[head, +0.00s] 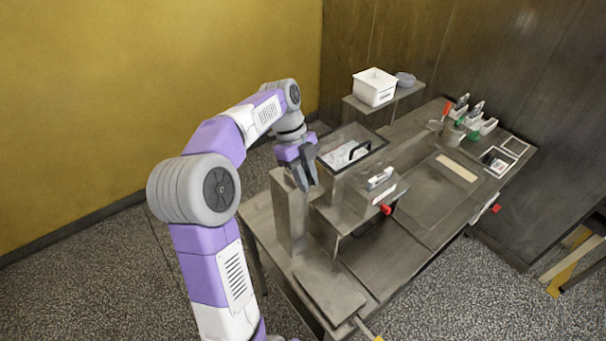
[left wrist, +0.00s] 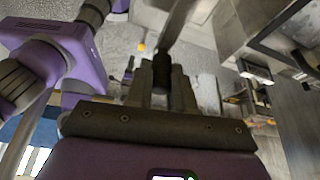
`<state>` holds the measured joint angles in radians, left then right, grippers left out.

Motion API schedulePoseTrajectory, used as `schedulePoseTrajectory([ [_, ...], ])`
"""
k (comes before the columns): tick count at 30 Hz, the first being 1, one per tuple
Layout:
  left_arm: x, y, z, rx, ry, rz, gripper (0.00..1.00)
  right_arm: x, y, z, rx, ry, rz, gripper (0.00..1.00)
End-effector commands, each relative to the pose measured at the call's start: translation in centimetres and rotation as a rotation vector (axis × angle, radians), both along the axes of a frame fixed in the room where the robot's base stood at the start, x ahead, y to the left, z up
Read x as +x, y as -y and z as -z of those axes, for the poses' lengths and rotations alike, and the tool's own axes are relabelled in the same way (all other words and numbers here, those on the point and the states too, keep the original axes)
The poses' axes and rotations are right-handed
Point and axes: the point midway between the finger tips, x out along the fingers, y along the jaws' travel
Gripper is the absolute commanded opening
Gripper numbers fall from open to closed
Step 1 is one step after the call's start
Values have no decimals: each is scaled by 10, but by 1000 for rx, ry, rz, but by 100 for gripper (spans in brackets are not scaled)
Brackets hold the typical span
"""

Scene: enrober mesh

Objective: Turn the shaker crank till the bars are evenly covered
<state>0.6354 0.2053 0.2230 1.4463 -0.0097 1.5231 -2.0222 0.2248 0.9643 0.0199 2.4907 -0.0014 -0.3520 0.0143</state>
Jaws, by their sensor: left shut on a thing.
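My left gripper (head: 305,178) is at the left side of the metal machine (head: 292,215), beside its upper housing. In the left wrist view its fingers (left wrist: 162,85) are shut on a dark cylindrical grip (left wrist: 162,70), which looks like the crank handle. A grey bar (left wrist: 178,25) runs up from that grip and looks like the crank arm. In the head view the gripper and arm hide the crank. I cannot make out separate bars or their covering. My right gripper is in neither view.
A clear-topped box with a black handle (head: 358,150) sits on the machine, beside a housing with a red knob (head: 386,209). A white bin (head: 374,87) stands on a rear shelf. Bottles and scoops (head: 465,112) crowd the far table end. A pale strip (head: 457,168) lies on the bench.

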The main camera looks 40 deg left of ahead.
Motion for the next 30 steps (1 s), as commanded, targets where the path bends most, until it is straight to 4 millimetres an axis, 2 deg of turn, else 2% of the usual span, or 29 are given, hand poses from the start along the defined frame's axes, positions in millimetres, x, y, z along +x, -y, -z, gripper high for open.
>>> schedulePoseTrajectory([
  [14, 2, 0, -3, 8, 9, 17, 0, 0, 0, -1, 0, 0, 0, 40],
  [15, 2, 0, -3, 8, 10, 16, 24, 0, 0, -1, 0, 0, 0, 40],
  [20, 1, 0, -2, 5, 7, 17, 49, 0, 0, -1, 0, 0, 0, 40],
  [30, 2, 0, -3, 3, 4, 18, 49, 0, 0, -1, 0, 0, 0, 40],
])
